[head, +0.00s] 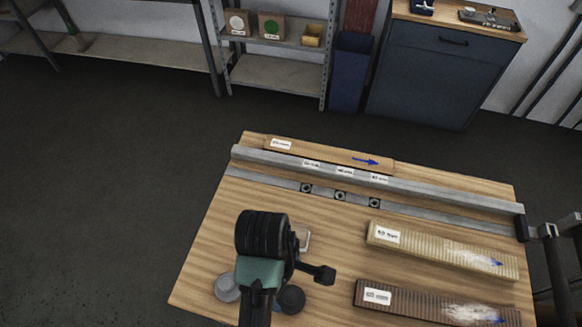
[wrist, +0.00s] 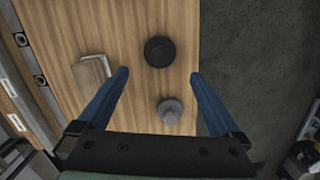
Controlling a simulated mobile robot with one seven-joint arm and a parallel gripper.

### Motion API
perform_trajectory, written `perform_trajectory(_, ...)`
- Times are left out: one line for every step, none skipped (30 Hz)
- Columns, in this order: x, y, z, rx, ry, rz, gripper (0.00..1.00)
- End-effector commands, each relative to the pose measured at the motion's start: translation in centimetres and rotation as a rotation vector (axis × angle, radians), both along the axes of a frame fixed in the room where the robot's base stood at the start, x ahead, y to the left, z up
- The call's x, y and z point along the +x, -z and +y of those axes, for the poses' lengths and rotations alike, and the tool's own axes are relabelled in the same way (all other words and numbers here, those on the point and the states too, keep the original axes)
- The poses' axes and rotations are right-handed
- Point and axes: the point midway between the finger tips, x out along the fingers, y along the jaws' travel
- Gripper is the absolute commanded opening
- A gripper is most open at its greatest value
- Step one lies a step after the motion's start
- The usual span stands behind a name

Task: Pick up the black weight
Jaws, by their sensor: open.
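The black weight (wrist: 159,51) is a round dark disc with a knob, lying on the wooden table. In the head view the black weight (head: 291,299) is near the front, just right of my arm. My gripper (wrist: 159,75) is open, its two blue fingers spread wide and empty. In the wrist view the black weight lies between the lines of the fingers, just beyond their tips; it appears below them on the table. A grey weight (wrist: 170,110) shows between the fingers, closer to the palm; it also shows in the head view (head: 227,288).
A small pale block or tray (wrist: 92,75) lies by the left finger. A metal rail (head: 420,190) crosses the table behind. Two ribbed boards, pale (head: 440,249) and dark (head: 410,303), lie at right. The wooden table (head: 205,262) ends close to the weights.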

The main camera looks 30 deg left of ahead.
Motion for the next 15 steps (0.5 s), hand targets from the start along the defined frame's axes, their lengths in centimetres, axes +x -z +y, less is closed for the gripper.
perform_trajectory(0.0,1.6,-0.1,0.0,0.003,-0.001,1.0)
perform_trajectory(0.1,2.0,-0.2,0.001,0.003,-0.002,1.0)
perform_trajectory(0.0,2.2,-0.3,0.0,0.004,0.001,1.0)
perform_trajectory(0.0,2.7,-0.4,-0.001,0.004,0.003,1.0)
perform_trajectory(0.0,3.3,-0.5,-0.001,0.004,0.003,1.0)
perform_trajectory(0.0,3.9,-0.5,0.0,0.005,0.001,1.0)
perform_trajectory(0.0,4.4,-0.6,0.0,0.005,0.0,1.0)
perform_trajectory(0.1,4.8,-0.6,0.0,0.006,-0.001,1.0)
perform_trajectory(0.1,5.3,-0.7,0.0,0.006,-0.001,1.0)
perform_trajectory(0.1,5.6,-0.7,0.0,0.006,-0.003,1.0)
perform_trajectory(0.1,5.8,-0.7,0.001,0.006,-0.004,1.0)
perform_trajectory(0.1,6.1,-0.8,0.001,0.006,-0.004,1.0)
perform_trajectory(0.2,6.2,-0.8,0.001,0.005,-0.005,1.0)
perform_trajectory(0.2,6.3,-0.8,0.001,0.005,-0.005,1.0)
perform_trajectory(0.2,6.5,-0.8,0.001,0.005,-0.005,1.0)
